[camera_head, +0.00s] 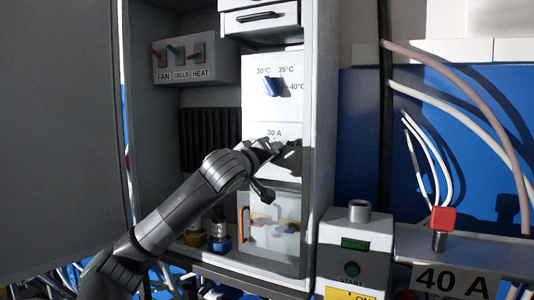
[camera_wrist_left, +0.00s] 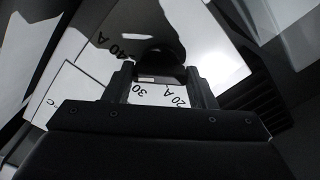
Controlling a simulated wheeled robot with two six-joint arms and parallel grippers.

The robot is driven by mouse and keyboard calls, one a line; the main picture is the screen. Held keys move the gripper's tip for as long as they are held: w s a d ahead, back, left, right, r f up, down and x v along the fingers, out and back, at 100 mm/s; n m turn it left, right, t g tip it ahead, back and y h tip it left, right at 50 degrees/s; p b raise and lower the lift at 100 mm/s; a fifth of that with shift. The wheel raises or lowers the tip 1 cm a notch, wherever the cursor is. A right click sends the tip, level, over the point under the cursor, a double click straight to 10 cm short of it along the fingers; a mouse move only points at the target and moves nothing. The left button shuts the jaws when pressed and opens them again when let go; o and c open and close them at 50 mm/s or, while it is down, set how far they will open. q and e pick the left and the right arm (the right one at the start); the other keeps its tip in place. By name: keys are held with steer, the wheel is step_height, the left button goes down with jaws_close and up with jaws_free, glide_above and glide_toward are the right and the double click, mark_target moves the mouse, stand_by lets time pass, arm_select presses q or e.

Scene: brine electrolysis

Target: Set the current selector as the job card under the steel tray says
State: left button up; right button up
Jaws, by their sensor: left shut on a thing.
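The current selector is a dark knob (camera_wrist_left: 160,55) on the white panel, with 20 A, 30 A and 40 A printed around it in the left wrist view. My left gripper (camera_head: 278,150) reaches the panel, and its fingers (camera_wrist_left: 160,82) are shut on the knob. In the head view my gripper covers most of the selector; 30 A shows above it. I cannot tell which mark the knob points to. A card reading 40 A (camera_head: 450,281) sits below the front of the steel tray (camera_head: 480,252). My right gripper is not in view.
A blue temperature knob (camera_head: 272,87) is above the selector. FAN, CELLS and HEAT switches (camera_head: 180,52) are at the upper left. A clear-fronted compartment (camera_head: 272,240) is below. A START box (camera_head: 354,250) and a red-topped piece (camera_head: 442,219) stand to the right.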

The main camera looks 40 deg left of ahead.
arm_select(q)
steer(key=shift+f+m, duration=0.1)
steer(key=shift+m, duration=0.9)
steer(key=o, duration=1)
steer(key=b+v, duration=1.4)
steer(key=v, duration=0.3)
steer(key=shift+s+b, duration=0.2)
steer(key=shift+b, duration=0.1)
